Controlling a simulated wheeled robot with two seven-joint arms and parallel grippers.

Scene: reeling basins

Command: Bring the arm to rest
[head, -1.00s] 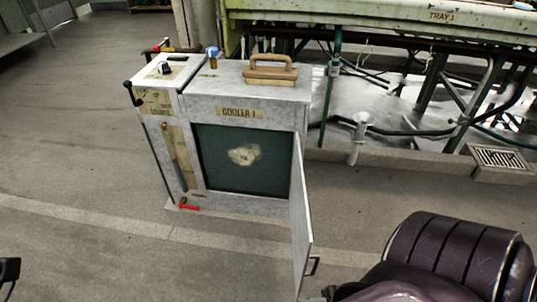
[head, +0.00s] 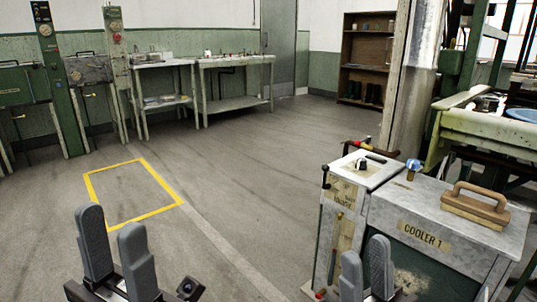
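My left gripper (head: 112,222) points up at the lower left, over bare floor. Its two grey fingers stand apart with nothing between them. My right gripper (head: 364,250) is at the bottom, right of centre, overlapping the front of the cooler in the picture. Its two grey fingers show a narrow gap and no object between them. Most of both arms is below the frame.
Cooler 1 (head: 455,215), with a wooden handle (head: 476,205) on top, stands close at the lower right. A yellow floor square (head: 133,187), a workbench (head: 236,62) and a brown shelf (head: 366,55) lie beyond. The middle floor is clear.

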